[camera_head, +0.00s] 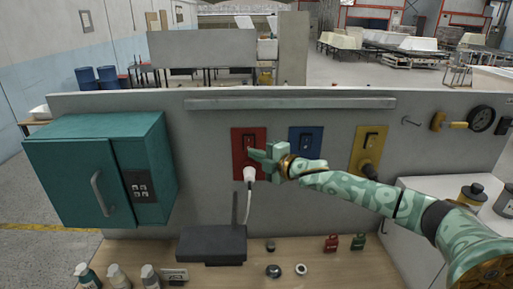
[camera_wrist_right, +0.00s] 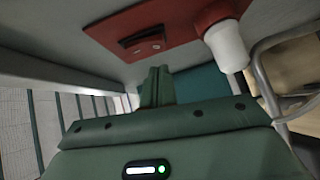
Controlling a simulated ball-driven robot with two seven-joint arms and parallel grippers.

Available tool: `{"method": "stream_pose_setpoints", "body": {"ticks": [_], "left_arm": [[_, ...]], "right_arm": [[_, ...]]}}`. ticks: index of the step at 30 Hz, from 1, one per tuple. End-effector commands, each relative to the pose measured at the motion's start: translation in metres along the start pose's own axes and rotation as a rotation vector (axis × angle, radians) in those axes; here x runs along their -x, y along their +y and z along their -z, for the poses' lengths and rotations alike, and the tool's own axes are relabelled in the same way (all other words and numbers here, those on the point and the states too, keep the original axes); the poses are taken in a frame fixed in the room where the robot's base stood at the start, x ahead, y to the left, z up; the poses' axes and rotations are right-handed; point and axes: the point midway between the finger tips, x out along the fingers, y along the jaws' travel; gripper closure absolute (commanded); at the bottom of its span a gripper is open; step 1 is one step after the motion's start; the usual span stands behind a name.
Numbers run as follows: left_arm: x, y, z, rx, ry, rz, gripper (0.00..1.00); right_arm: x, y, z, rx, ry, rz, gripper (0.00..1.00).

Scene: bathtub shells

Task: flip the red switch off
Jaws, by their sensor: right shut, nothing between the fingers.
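The red switch is a red plate with a black rocker (camera_head: 248,141) on the grey wall panel, left of the blue and yellow ones. In the right wrist view its red plate (camera_wrist_right: 110,32) and black rocker (camera_wrist_right: 143,41) are at the top. A white plug (camera_head: 249,173) with a cable sits at the plate's lower part; it also shows in the wrist view (camera_wrist_right: 228,45). My right gripper (camera_head: 254,155) is shut and empty, in front of the plate just below the rocker. Its fingertips (camera_wrist_right: 158,70) appear close to the panel; I cannot tell whether they touch it. My left gripper is out of view.
A blue switch (camera_head: 293,142) and a yellow switch (camera_head: 359,147) are to the right. A teal cabinet (camera_head: 70,165) juts out at left. A dark box (camera_head: 211,245) stands below on the wooden counter (camera_head: 340,272) with bottles and small items. A rail (camera_head: 290,103) runs above.

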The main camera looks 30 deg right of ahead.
Motion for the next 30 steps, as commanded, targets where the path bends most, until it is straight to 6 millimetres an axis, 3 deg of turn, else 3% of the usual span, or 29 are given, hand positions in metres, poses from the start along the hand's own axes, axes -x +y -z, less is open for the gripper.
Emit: {"method": "stream_pose_setpoints", "body": {"ticks": [6, 17, 23, 30], "left_arm": [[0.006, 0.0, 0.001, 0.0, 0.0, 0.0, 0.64], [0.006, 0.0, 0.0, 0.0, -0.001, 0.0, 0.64], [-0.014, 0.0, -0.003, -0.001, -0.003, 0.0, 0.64], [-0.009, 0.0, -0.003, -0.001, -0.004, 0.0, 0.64]], "right_arm": [[-0.014, 0.001, -0.014, -0.001, 0.0, -0.001, 1.0], [-0.016, -0.001, -0.016, 0.0, 0.002, -0.001, 1.0], [-0.02, -0.008, -0.019, 0.03, 0.002, -0.034, 1.0], [-0.02, -0.001, -0.019, 0.036, 0.002, -0.038, 1.0]]}}
